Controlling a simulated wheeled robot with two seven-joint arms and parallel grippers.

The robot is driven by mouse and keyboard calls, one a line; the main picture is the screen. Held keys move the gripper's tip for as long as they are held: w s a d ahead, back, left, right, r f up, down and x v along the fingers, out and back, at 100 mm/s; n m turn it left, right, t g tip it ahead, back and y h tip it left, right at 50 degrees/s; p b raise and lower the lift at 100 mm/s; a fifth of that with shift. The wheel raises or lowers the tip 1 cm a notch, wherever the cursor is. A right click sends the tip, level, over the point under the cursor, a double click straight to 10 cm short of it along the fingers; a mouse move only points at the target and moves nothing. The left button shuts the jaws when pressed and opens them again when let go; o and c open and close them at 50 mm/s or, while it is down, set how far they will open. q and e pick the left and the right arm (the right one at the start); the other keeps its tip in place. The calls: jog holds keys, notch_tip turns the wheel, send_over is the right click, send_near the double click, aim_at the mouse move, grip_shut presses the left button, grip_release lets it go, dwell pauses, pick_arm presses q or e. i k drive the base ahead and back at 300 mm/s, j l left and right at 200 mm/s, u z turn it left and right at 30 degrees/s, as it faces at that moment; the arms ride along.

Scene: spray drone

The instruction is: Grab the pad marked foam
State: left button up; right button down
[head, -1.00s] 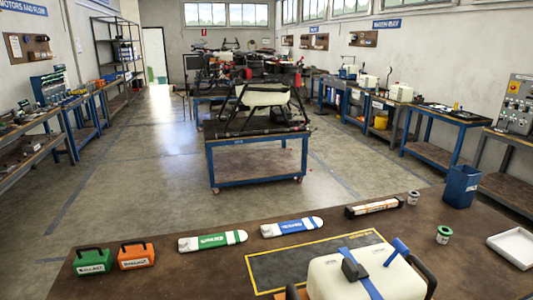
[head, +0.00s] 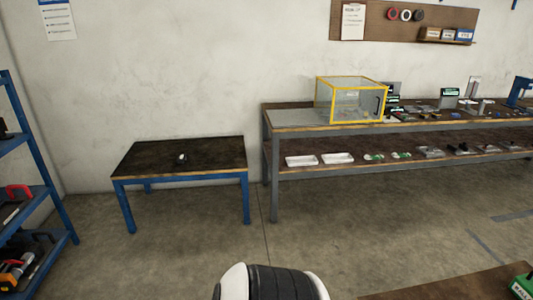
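I cannot make out any pad marked foam in the head view. A small pale object (head: 182,157) lies alone on the dark top of a low blue-legged table (head: 215,150); it is too small to identify or read. Small white and green items (head: 375,156) lie on the lower shelf of the long bench (head: 290,118), also too small to read. Neither of my grippers is in view. A white and black part of my own arm shows at the bottom centre.
A yellow-framed clear box (head: 350,100) stands on the long bench. A blue shelf rack (head: 40,170) stands at the left. A brown table corner (head: 450,288) with a green labelled block (head: 522,286) is at bottom right. The floor between is clear.

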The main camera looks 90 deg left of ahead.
aim_at(182, 159)
jog(key=u, duration=3.45)
jog(key=i+u, duration=0.1)
jog(key=u, duration=0.2)
jog(key=i+l+u, duration=0.1)
jog(key=u, duration=0.25)
jog(key=i+l+u, duration=0.3)
jog(key=i+l, duration=0.2)
jog(key=l, duration=0.2)
jog(key=i+l+u, duration=0.15)
jog(key=l, duration=0.2)
jog(key=i+l+u, duration=0.15)
jog(key=l, duration=0.25)
jog(key=i, duration=0.1)
